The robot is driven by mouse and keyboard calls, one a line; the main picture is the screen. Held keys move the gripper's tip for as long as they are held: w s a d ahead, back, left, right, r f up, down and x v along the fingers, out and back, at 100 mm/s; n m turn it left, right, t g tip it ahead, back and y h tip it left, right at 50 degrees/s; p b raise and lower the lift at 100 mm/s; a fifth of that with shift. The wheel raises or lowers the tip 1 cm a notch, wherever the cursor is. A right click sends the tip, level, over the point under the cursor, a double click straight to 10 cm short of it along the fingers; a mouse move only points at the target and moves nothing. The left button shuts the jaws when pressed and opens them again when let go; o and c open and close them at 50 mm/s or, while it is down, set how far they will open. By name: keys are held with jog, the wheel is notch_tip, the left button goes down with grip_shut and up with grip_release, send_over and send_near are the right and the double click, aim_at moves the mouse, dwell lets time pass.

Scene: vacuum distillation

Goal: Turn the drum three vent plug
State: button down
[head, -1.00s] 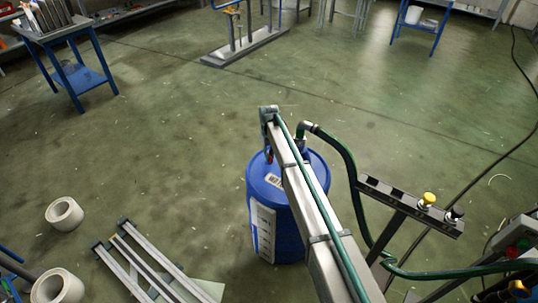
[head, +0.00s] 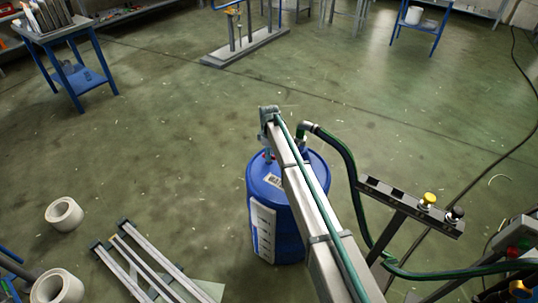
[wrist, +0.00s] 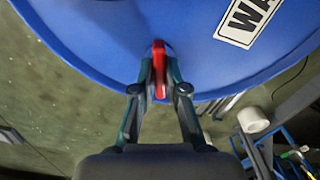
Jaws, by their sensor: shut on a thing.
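A blue drum (head: 275,222) stands upright on the floor under my arm in the head view. Its blue top fills the upper part of the wrist view (wrist: 120,40). The red vent plug (wrist: 159,72) sits near the drum's rim, between the fingers of my gripper (wrist: 160,66). The fingers are shut on its sides. In the head view my gripper (head: 268,155) is small and partly hidden at the end of the arm, over the drum's top. I cannot tell the plug's exact angle.
A green hose (head: 348,165) runs from an elbow fitting on the drum to the right. A stand with yellow and black knobs (head: 410,205) is close at right. Metal rails (head: 150,262) and white rolls (head: 64,214) lie at left. Floor behind the drum is clear.

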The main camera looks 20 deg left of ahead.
jog(key=shift+n, duration=0.3)
jog(key=c, duration=1.2)
grip_release()
jog(key=shift+r, duration=0.15)
notch_tip(320, 180, up, 12)
